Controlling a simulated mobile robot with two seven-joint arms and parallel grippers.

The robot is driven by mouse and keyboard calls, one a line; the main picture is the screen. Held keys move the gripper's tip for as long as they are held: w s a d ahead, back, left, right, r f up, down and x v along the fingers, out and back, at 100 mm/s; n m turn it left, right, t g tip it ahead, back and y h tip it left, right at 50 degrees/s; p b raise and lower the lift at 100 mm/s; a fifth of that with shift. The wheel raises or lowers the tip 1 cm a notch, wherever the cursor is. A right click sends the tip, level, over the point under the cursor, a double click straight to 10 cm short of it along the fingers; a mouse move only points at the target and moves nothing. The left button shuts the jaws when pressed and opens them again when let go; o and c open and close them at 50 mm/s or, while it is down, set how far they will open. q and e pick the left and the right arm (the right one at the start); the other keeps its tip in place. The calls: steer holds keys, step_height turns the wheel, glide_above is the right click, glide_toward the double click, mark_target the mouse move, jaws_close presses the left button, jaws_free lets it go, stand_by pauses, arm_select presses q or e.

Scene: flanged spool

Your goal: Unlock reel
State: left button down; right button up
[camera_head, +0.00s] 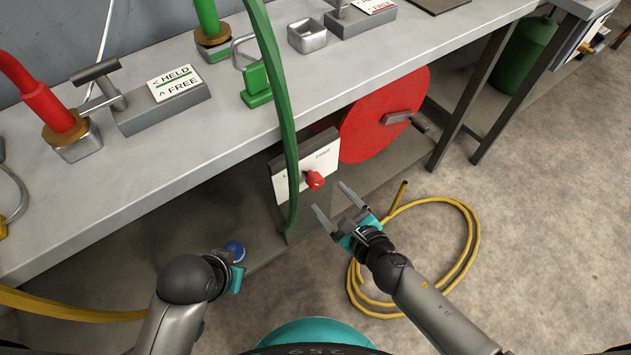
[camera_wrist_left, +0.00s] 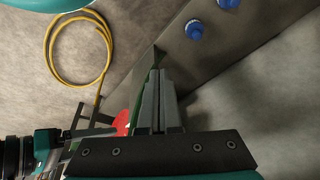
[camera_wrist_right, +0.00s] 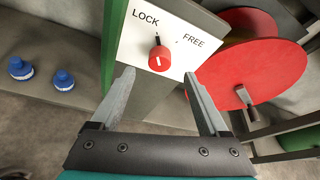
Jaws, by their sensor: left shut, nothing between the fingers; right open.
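The reel (camera_head: 385,112) is a red flanged disc with a grey handle, under the bench; it also shows in the right wrist view (camera_wrist_right: 270,75). Left of it is a white plate (camera_head: 322,160) marked LOCK and FREE, with a red knob (camera_head: 315,180). In the right wrist view the knob (camera_wrist_right: 159,58) has its white line roughly upright, below a dark mark near LOCK. My right gripper (camera_head: 328,196) is open and empty, its fingers facing the knob and apart from it. My left gripper (camera_wrist_left: 157,72) is shut and empty, low at the left; the head view hides its fingers.
A green hose (camera_head: 280,100) hangs over the bench edge just left of the plate. Blue caps (camera_wrist_right: 63,80) lie on the lower shelf. A coiled yellow hose (camera_head: 474,240) lies on the floor by my right arm. Bench legs (camera_head: 470,95) stand right of the reel.

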mark_target(317, 184)
steer(key=b+x, duration=0.2)
steer(key=x, duration=0.5)
steer(key=shift+w+a+f+b, duration=0.2)
steer(key=shift+w+b, duration=0.05)
steer(key=shift+b, duration=0.05)
arm_select(q)
steer(key=shift+t, duration=0.8)
steer(key=shift+w+d+r, duration=0.1)
steer(key=shift+r, duration=0.8)
steer(key=shift+w+d+r, duration=0.15)
steer(key=shift+r, duration=0.8)
steer(key=shift+w+d+r, duration=0.1)
steer(key=shift+r, duration=0.8)
arm_select(e)
steer(key=shift+w+a+f, duration=0.15)
steer(key=shift+w+a, duration=0.1)
steer(key=shift+w, duration=0.2)
steer(key=shift+c, duration=0.2)
jaws_close()
